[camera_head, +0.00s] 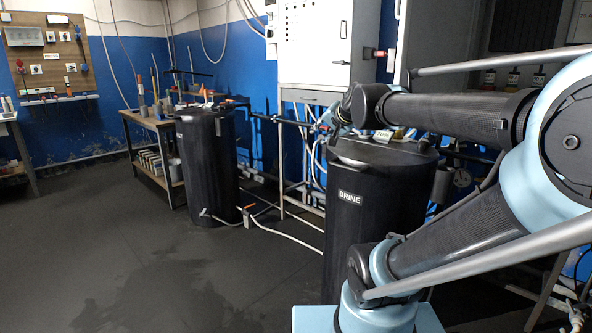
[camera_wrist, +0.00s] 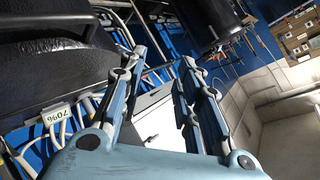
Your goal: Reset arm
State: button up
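My gripper (camera_wrist: 164,60) shows in the wrist view with its two light-blue fingers apart and nothing held between them. In the head view my arm reaches in from the right, folded at the elbow, and its wrist end is above the left rim of the black tank labelled BRINE (camera_head: 378,225). There the fingers are small and mostly hidden by the wrist, so the gap between them and the tank cannot be told.
A second black tank (camera_head: 207,170) stands left, beside a wooden bench (camera_head: 150,120). A white cabinet (camera_head: 313,45) hangs behind my wrist. White pipes (camera_head: 290,238) run low between the tanks. The floor (camera_head: 110,255) at the left is clear. Small items lie on the BRINE tank's lid.

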jog(key=s+d+f+n+g+h, duration=0.2)
jog(key=s+d+f+g, duration=0.2)
jog(key=s+f, duration=0.8)
jog(key=s+d+f+n+g+h, duration=0.2)
jog(key=s+d+f+g, duration=0.3)
jog(key=s+f, duration=0.7)
notch_tip(320, 180, down, 3)
jog(key=shift+s+d+r+n, duration=0.15)
jog(key=shift+d+n, duration=0.35)
jog(key=shift+n, duration=0.3)
jog(key=shift+d, duration=0.1)
